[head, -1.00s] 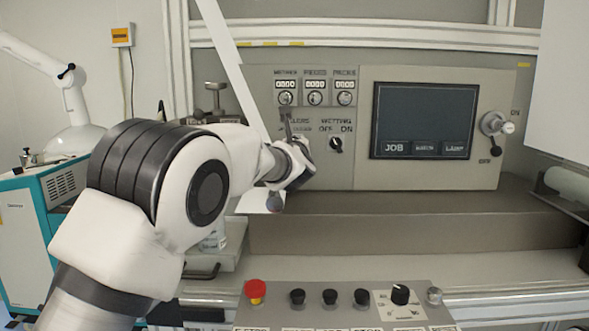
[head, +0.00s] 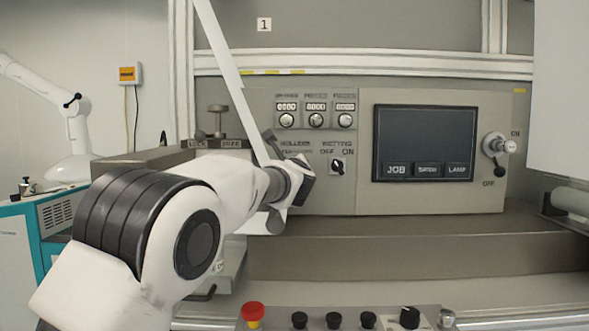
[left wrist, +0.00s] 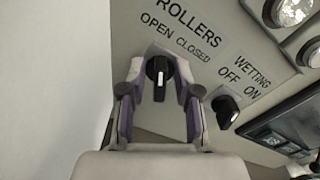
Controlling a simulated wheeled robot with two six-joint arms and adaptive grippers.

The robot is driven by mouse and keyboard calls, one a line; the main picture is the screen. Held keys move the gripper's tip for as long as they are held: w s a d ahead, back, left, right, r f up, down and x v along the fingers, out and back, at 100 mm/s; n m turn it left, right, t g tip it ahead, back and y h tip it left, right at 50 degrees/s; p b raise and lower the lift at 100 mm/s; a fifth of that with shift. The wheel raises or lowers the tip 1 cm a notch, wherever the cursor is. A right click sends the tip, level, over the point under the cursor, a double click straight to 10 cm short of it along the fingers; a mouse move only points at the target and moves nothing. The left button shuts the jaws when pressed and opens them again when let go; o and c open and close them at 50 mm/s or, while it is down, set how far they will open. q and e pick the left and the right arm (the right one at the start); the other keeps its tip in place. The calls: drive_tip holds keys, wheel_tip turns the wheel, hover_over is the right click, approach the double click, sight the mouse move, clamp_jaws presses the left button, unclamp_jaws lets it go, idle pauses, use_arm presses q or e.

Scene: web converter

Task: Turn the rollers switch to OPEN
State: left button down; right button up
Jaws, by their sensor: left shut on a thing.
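The rollers switch (left wrist: 158,88) is a black knob with a white mark, on the grey panel under the ROLLERS label in the left wrist view. Its mark points up in that picture, towards the word OPEN. My left gripper (left wrist: 159,74) has one purple-lined finger on each side of the knob and is shut on it. In the head view my left gripper (head: 286,151) is at the panel, below the ROLLERS label, and hides the knob. My right gripper is in neither view.
The WETTING switch (head: 337,167) is close on the right of my gripper; it also shows in the left wrist view (left wrist: 227,110). A dark screen (head: 424,142) is further right. A red button (head: 253,312) is on the console below. A white strip (head: 226,75) slants down behind my arm.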

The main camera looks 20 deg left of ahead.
use_arm(q)
drive_tip(key=c, duration=1.2)
unclamp_jaws()
drive_tip(key=shift+w+f, duration=0.1)
drive_tip(key=v, duration=1.2)
